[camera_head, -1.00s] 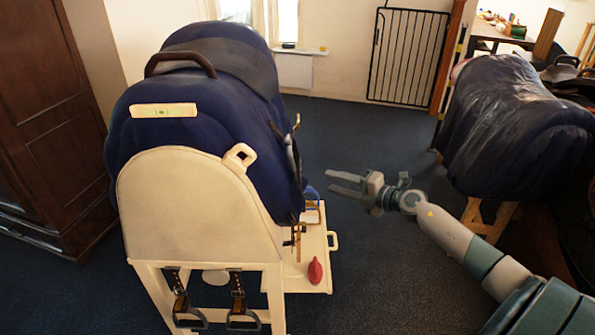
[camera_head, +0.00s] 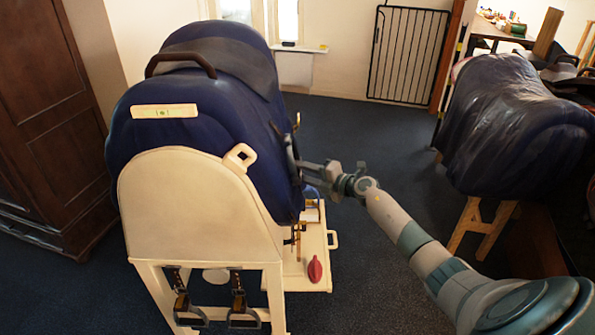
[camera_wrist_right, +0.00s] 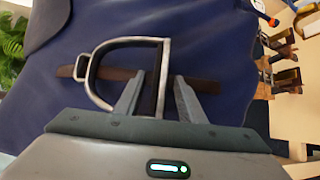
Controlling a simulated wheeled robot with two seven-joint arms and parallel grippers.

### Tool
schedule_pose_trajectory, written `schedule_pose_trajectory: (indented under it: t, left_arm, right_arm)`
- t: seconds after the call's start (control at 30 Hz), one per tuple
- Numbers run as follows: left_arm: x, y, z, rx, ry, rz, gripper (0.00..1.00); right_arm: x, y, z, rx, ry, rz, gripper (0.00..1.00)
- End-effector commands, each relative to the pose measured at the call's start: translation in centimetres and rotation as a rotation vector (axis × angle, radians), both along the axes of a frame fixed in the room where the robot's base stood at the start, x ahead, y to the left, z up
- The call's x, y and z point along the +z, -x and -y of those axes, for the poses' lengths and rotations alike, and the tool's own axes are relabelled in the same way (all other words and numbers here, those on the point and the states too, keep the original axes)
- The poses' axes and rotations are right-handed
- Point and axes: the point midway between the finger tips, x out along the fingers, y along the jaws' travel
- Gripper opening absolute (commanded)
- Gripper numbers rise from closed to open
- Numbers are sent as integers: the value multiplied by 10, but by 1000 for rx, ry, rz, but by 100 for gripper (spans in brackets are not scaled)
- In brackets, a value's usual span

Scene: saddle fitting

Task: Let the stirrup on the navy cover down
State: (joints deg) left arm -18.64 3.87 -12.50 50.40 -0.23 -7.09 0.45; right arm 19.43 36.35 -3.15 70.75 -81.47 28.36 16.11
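The navy cover (camera_head: 200,120) lies over a saddle on a cream stand, and it fills the right wrist view (camera_wrist_right: 225,50). The metal stirrup (camera_wrist_right: 103,52) lies against the navy cover, with a dark leather strap (camera_wrist_right: 205,86) behind it. In the head view the stirrup (camera_head: 291,152) shows edge-on at the cover's right side. My right gripper (camera_head: 312,174) is at that side. In the wrist view its fingers (camera_wrist_right: 160,76) are open, one on each side of the stirrup's straight bar, with gaps visible. My left gripper is not in view.
A cream shelf (camera_head: 322,240) with a red oval object (camera_head: 314,269) juts out below my right gripper. A level (camera_head: 164,111) lies on the cover. Two irons (camera_head: 190,318) hang below the stand. Another covered stand (camera_head: 515,125) is at the right; floor between is clear.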

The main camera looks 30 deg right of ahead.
Motion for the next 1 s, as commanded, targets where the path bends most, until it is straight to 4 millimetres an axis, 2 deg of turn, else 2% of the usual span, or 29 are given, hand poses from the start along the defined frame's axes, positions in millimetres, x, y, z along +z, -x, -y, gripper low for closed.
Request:
schedule_pose_trajectory:
  t: [0.2,0.6,0.67,0.77,1.0]
  left_arm:
    - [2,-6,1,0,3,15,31]
    - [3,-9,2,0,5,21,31]
    - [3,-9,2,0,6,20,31]
    - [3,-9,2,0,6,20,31]
    - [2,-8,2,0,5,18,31]
  right_arm:
    - [-3,-18,-5,0,-1,0,36]
    - [-4,-21,-6,0,1,-1,36]
    - [-4,-21,-6,0,1,-1,24]
    - [-4,-21,-6,0,1,-1,0]
    - [-5,-21,-6,0,0,-1,0]
